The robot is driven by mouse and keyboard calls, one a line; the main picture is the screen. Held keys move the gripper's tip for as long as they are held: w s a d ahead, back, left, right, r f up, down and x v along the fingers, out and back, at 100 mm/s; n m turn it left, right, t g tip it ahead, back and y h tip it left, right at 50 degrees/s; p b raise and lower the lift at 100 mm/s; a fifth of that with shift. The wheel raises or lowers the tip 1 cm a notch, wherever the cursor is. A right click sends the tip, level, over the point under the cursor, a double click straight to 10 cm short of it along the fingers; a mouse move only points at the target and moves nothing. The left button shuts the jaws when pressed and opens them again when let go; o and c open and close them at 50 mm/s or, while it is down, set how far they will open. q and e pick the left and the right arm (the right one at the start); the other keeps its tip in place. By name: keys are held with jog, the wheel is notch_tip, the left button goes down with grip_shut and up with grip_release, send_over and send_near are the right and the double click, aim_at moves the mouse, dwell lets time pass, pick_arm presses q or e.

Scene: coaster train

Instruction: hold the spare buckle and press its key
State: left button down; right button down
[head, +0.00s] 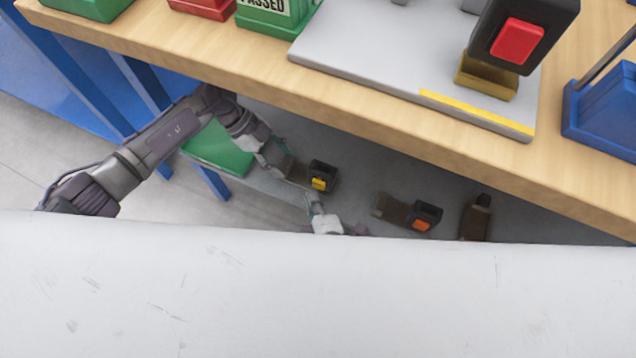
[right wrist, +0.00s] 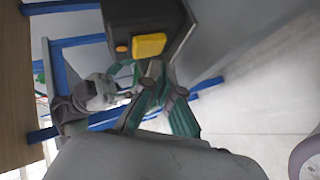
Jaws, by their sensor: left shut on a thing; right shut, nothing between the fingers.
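The spare buckle (head: 323,168), a black housing with a yellow key (head: 319,184), is at the shelf under the table. My left gripper (head: 297,177) is shut on it from the left. In the right wrist view the buckle (right wrist: 140,18) fills the top middle, with its yellow key (right wrist: 149,45) facing the camera and a small orange mark beside it. My right gripper (head: 312,197) is just below the buckle, shut and empty. Its fingertips (right wrist: 154,70) show close to the yellow key in the wrist view; I cannot tell whether they touch it. The left gripper's hold is partly hidden there.
An orange-key buckle (head: 420,218) and another dark piece (head: 478,218) are on the lower shelf to the right. The wooden tabletop (head: 390,130) overhangs the grippers. On it stand a grey plate (head: 350,55) with a red-key buckle (head: 517,40) and a blue holder (head: 605,115).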

jog(key=shift+s+a, duration=0.3)
jog(key=shift+s, duration=0.5)
jog(key=shift+s+a, duration=0.3)
jog(key=shift+s, duration=0.45)
jog(key=shift+s+a, duration=0.3)
jog(key=shift+s, duration=0.5)
pick_arm(q)
jog(key=shift+c, duration=1.8)
grip_release()
jog(key=v, duration=1.2)
jog(key=s+a+p, duration=0.4)
jog(key=s+p, duration=0.6)
jog(key=s, duration=0.3)
jog(key=shift+a+p, duration=0.3)
jog(key=shift+a, duration=0.1)
pick_arm(e)
notch_tip(320, 180, up, 11)
jog(key=shift+f, duration=0.2)
